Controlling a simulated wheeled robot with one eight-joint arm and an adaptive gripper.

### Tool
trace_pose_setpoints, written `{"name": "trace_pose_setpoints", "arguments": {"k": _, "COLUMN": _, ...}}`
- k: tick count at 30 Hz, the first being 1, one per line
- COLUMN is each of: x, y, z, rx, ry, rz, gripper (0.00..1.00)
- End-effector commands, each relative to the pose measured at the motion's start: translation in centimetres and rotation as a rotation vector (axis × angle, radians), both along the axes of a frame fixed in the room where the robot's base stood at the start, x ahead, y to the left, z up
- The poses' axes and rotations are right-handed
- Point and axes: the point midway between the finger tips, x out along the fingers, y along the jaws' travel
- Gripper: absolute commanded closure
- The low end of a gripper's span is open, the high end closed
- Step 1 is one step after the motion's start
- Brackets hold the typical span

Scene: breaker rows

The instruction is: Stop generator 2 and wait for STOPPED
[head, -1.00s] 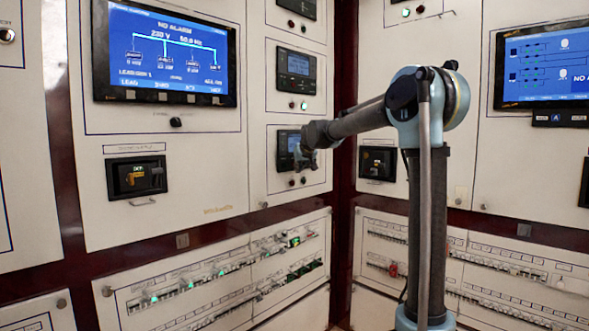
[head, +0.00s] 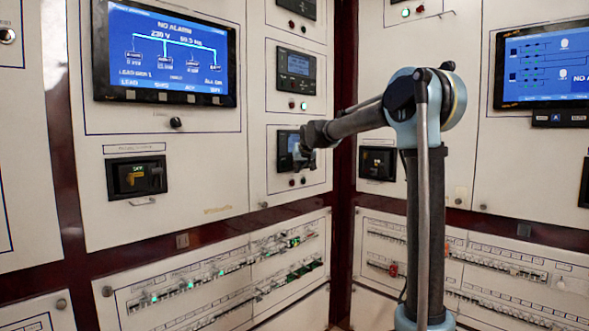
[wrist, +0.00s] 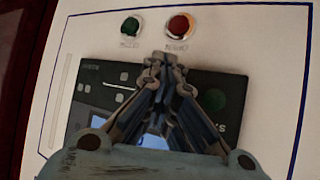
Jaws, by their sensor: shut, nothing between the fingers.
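My gripper (head: 304,160) is in front of the lowest of the stacked controller units (head: 282,143) by the corner of the panels. In the wrist view my gripper (wrist: 165,62) is shut and empty, its tips just short of a green button (wrist: 130,26) and a red button (wrist: 179,27) with a bright ring. The fingers cover part of the controller's face (wrist: 98,75) and its lit screen (wrist: 155,140). I cannot tell whether the tips touch anything. The labels are too blurred to read, so I cannot tell which unit is generator 2.
A large blue display (head: 165,50) reads NO ALARM at upper left. A breaker handle (head: 136,177) and breaker rows (head: 190,285) lie lower. Another display (head: 545,62) is at right.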

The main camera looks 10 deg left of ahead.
Motion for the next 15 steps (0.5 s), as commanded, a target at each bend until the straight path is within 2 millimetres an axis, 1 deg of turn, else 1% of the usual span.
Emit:
{"name": "trace_pose_setpoints", "arguments": {"k": 5, "x": -0.1, "y": -0.2, "z": 0.0, "rx": 0.000, "ry": 0.000, "rz": 0.000, "gripper": 1.00}}
{"name": "trace_pose_setpoints", "arguments": {"k": 15, "x": -1.0, "y": -1.2, "z": 0.0, "rx": 0.001, "ry": 0.000, "rz": -0.001, "gripper": 1.00}}
